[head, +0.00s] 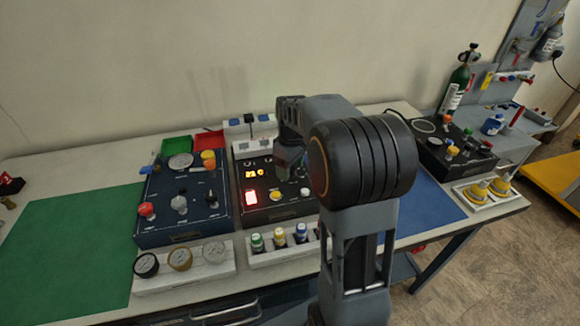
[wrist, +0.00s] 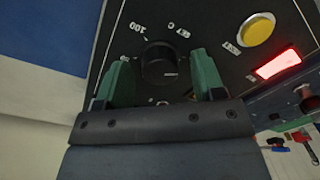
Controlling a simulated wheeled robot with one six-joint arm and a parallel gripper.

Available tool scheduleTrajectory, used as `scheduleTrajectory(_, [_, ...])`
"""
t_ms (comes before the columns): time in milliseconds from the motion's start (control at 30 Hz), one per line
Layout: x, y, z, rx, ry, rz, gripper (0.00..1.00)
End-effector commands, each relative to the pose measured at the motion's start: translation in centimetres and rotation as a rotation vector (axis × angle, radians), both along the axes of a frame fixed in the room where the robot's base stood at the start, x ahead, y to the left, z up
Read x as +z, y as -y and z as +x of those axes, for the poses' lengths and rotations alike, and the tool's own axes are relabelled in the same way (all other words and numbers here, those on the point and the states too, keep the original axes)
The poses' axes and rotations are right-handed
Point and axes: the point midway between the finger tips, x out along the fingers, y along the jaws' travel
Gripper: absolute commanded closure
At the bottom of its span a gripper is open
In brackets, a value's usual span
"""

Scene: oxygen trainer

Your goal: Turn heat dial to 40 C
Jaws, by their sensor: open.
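The heat dial (wrist: 158,65) is a round black knob on a dark panel, seen in the wrist view. White marks reading "100" and "SET C" are printed beside it. My gripper (wrist: 160,60) is open, with one green finger on each side of the dial. I cannot tell whether the fingers touch it, and the dial's pointer is not clear. In the head view my gripper (head: 289,153) is over the dark heater box (head: 275,209), and my arm hides the dial. A small orange display (head: 254,174) is lit, but its figures are too small to read.
A lit red switch (head: 251,198) and a yellow reset button (head: 275,195) are on the same panel. A blue box (head: 180,232) with knobs stands to the left. Several bottles (head: 279,238) stand in a white rack in front. The green mat (head: 70,250) is clear.

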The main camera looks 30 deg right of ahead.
Motion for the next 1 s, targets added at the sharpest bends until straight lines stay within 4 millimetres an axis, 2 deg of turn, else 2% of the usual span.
scheduleTrajectory(100, [0.01,0.01,-0.01,0.0,0.0,0.0,0.38])
scheduleTrajectory(600, [0.05,0.01,-0.01,0.0,0.0,0.0,0.85])
scheduleTrajectory(833, [0.09,0.02,0.0,-0.019,0.0,0.0,0.87])
scheduleTrajectory(1000, [0.14,0.03,-0.02,-0.094,-0.002,0.0,0.87])
